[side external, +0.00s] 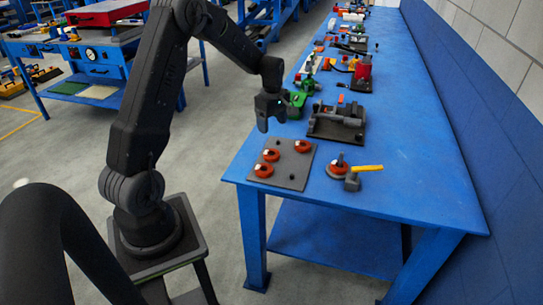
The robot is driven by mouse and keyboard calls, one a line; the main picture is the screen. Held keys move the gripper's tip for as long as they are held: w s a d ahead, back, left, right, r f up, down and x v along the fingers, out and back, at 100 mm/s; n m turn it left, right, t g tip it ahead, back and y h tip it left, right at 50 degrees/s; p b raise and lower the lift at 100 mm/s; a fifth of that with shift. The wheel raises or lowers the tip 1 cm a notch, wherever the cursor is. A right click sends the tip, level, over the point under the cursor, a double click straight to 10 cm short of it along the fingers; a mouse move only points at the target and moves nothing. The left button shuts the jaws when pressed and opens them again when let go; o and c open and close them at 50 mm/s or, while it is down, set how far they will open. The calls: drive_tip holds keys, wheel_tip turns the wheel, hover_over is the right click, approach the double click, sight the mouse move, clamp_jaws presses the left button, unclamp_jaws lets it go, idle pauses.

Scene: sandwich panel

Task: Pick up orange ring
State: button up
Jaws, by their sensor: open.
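Several small orange-red rings are near the front of the blue workbench. Three sit on a flat dark grey panel (287,176): a front ring (264,171), a middle ring (271,156) and a back-right ring (303,146). Another orange ring (338,168) is right of the panel, on a dark round piece beside a hammer. My gripper (271,121) is open, with its fingers pointing down. In the picture it is above and slightly left of the panel, apart from the rings. Nothing shows between its fingers. Which ring is meant cannot be told.
A hammer with a yellow handle (367,168) lies right of the panel. A dark grey fixture (336,124) and a green device (298,102) stand behind. More tools line the bench further back. The bench (415,180) is clear at right.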

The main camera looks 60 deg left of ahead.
sight(272, 154)
wheel_tip(272, 154, down, 12)
drive_tip(key=shift+s+r, duration=0.1)
drive_tip(key=shift+r, duration=0.1)
idle(0.4)
drive_tip(key=shift+c, duration=0.3)
drive_tip(key=c, duration=0.6)
drive_tip(key=shift+c, duration=0.2)
drive_tip(key=shift+r, duration=0.15)
